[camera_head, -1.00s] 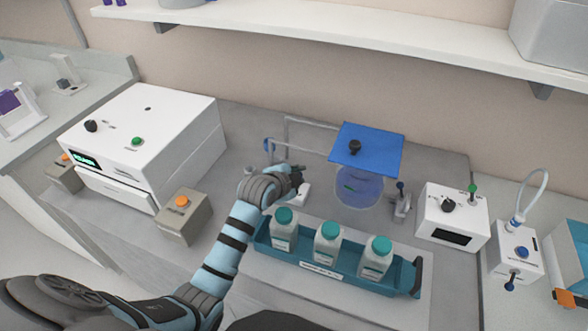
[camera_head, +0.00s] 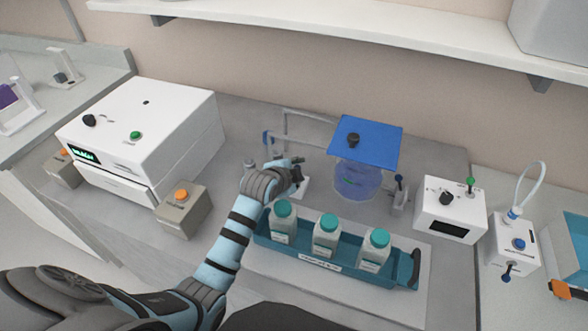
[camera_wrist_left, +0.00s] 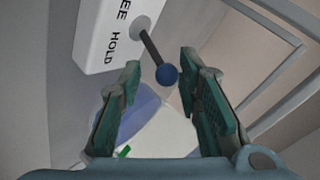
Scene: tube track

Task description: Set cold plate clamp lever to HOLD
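A white box with the words HOLD and, partly cut off, "EE" is in the left wrist view. A dark clamp lever (camera_wrist_left: 151,47) with a blue ball knob (camera_wrist_left: 167,75) sticks out of it. I cannot tell which setting it is at. My left gripper (camera_wrist_left: 162,92) is open, its green fingers on either side of the knob, with visible gaps. In the head view the left gripper (camera_head: 297,170) is beside the white lever box (camera_head: 302,190), which it partly hides. The blue cold plate cover (camera_head: 368,142) is to its right. My right gripper is not in view.
A teal tray (camera_head: 392,277) with three teal-capped bottles stands just in front of the left gripper. A grey tube frame (camera_head: 310,115) rises behind it. A white instrument (camera_head: 150,125) is at left, and a white control box (camera_head: 450,212) at right.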

